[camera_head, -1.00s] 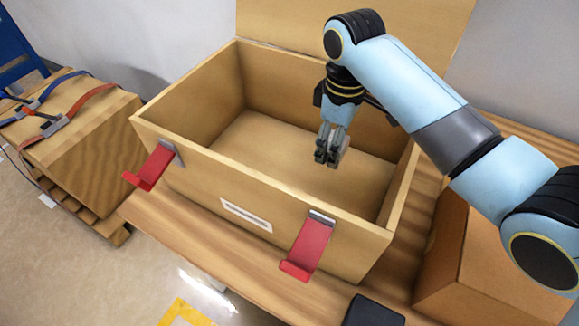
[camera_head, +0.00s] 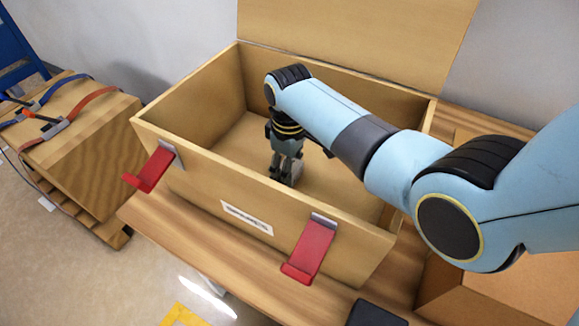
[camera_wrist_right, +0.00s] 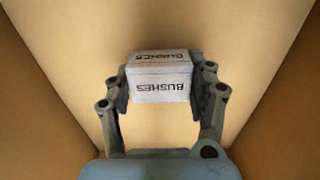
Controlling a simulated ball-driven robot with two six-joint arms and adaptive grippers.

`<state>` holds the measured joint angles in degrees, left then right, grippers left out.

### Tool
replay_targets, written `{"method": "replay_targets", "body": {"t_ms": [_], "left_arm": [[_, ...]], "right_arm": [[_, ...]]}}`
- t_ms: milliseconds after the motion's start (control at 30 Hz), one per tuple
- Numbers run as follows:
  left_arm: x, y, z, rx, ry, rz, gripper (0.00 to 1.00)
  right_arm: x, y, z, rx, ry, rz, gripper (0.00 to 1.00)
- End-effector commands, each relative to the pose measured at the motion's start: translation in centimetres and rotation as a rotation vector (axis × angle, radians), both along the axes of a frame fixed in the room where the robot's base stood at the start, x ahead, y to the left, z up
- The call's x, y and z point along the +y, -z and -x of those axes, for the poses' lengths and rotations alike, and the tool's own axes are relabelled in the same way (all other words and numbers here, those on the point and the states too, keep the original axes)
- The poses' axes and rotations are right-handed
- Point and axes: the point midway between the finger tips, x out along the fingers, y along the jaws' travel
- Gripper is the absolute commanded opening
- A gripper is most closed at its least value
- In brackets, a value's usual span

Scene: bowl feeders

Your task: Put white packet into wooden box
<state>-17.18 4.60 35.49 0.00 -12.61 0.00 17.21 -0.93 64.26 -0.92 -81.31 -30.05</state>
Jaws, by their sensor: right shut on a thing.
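The wooden box (camera_head: 205,168) stands open on the bench, its lid (camera_head: 360,35) raised at the back and two red latches on its front wall. My right gripper (camera_head: 284,181) points down inside the box, below the rim. In the right wrist view, my right gripper (camera_wrist_right: 160,95) is shut on the white packet (camera_wrist_right: 160,80), a small block with "BUSHES" printed on it, upside down in that view. The box's plain wooden interior surrounds it there. In the head view the fingers mostly hide the packet. I cannot tell whether it touches the box floor. My left gripper is not in view.
A cardboard box (camera_head: 480,300) stands on the bench at the right, partly behind my right arm. A dark flat object (camera_head: 375,313) lies near the bench's front edge. A strapped wooden crate (camera_head: 85,140) stands at the left. The box floor around the gripper looks bare.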

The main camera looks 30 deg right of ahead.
Motion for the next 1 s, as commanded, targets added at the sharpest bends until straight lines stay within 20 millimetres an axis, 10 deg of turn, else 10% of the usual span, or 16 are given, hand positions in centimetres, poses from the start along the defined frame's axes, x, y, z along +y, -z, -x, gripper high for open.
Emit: {"method": "replay_targets", "body": {"t_ms": [167,200,367,733,1000], "left_arm": [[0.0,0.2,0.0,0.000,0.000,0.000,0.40],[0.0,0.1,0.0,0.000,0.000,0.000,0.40],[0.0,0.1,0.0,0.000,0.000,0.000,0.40],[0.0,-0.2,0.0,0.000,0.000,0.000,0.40],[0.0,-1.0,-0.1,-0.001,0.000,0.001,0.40]], "right_arm": [[0.0,0.3,0.0,0.001,0.000,0.001,0.23],[0.0,0.3,0.0,0.000,0.000,0.000,0.60],[0.0,0.3,0.0,0.000,0.000,0.000,0.79],[0.0,-0.6,0.0,-0.001,0.000,0.000,0.79],[0.0,-6.2,-0.1,-0.004,0.000,0.000,0.79]]}}
